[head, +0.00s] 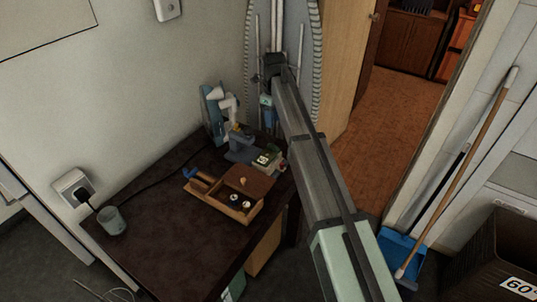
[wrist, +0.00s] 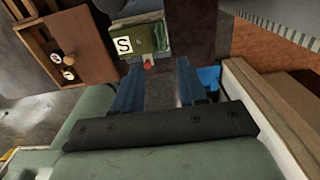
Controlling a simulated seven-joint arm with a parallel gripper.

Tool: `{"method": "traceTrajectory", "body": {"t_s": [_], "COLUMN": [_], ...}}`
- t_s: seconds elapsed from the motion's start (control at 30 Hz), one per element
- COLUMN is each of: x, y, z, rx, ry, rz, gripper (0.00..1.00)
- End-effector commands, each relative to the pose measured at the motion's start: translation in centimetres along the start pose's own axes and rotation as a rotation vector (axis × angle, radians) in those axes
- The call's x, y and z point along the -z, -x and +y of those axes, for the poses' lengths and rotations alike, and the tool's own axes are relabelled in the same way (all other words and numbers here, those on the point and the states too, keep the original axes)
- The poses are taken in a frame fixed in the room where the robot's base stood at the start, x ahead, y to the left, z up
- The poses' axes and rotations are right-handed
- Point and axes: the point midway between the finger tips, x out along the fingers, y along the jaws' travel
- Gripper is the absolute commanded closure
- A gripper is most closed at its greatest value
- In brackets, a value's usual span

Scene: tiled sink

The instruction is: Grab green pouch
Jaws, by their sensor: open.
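A green, block-like item with a white "S" label (wrist: 148,38), the only likely green pouch on the table, lies just beyond my fingertips in the wrist view. In the head view it shows as a small green item (head: 266,159) at the table's right edge, beside my arm. My gripper (wrist: 157,68) is open, with its two blue fingers apart and nothing visible between them. A small red spot shows at the item's near edge. In the head view my arm hides most of the gripper.
A wooden tray (head: 228,194) with small round things sits left of the green item and also shows in the wrist view (wrist: 82,45). A blue-grey device (head: 240,148) stands behind the item. A cup (head: 111,221) stands on the dark table (head: 165,240), whose front left is clear.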

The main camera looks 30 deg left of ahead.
Motion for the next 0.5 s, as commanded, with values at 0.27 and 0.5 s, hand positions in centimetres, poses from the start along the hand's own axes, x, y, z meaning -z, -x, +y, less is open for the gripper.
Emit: {"method": "traceTrajectory", "body": {"t_s": [0.27, 0.5], "x": [0.1, 0.1], "y": [-4.8, -6.3], "z": [0.0, 0.0], "rx": [-0.002, 0.000], "ry": [0.001, 0.001], "rz": [0.001, 0.000], "gripper": [0.58, 0.58]}}
